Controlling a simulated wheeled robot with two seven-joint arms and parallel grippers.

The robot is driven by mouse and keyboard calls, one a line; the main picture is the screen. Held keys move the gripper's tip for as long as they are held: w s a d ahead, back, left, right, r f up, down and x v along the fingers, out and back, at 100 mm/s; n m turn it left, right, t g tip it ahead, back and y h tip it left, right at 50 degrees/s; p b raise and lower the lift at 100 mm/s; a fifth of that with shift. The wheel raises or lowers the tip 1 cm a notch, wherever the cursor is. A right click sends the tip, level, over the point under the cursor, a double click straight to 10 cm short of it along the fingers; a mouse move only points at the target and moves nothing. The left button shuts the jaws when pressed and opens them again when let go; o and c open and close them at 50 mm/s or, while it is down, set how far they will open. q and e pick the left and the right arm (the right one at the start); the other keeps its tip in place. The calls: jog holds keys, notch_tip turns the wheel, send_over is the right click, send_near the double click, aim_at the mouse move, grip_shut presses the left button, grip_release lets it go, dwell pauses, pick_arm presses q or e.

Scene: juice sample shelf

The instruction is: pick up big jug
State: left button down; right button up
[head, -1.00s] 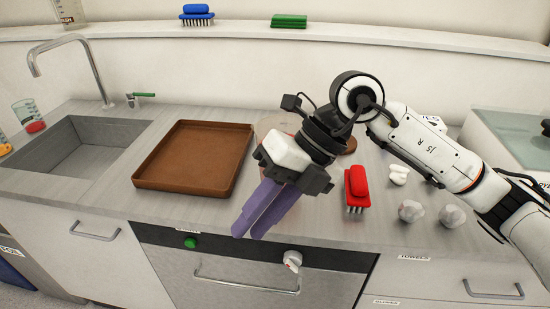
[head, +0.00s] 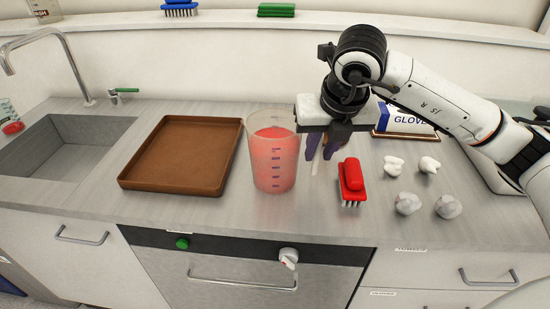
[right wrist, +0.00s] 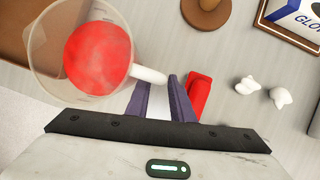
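The big jug (head: 272,158) is a clear, marked vessel with red contents, upright on the counter in the head view. In the right wrist view the jug (right wrist: 88,58) is at upper left, seen from above. A short white piece (right wrist: 148,75) sticks out from its right side; I cannot tell whether it is joined to the jug. My right gripper (head: 321,150) points down just right of the jug. Its purple fingers are apart; in the right wrist view the gripper (right wrist: 158,84) has its fingertips near the white piece, with no grip visible. My left gripper is out of view.
A brown tray (head: 180,156) lies left of the jug, beside the sink (head: 68,150). A red brush (head: 352,182) lies close to the right. Several white crumpled lumps (head: 408,203) and a glove box (head: 402,118) are farther right. The counter in front is narrow.

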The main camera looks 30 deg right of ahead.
jog(key=x, duration=0.3)
jog(key=shift+f, duration=0.1)
jog(key=shift+c, duration=0.4)
grip_shut()
jog(key=shift+w, duration=0.1)
dwell(0.9)
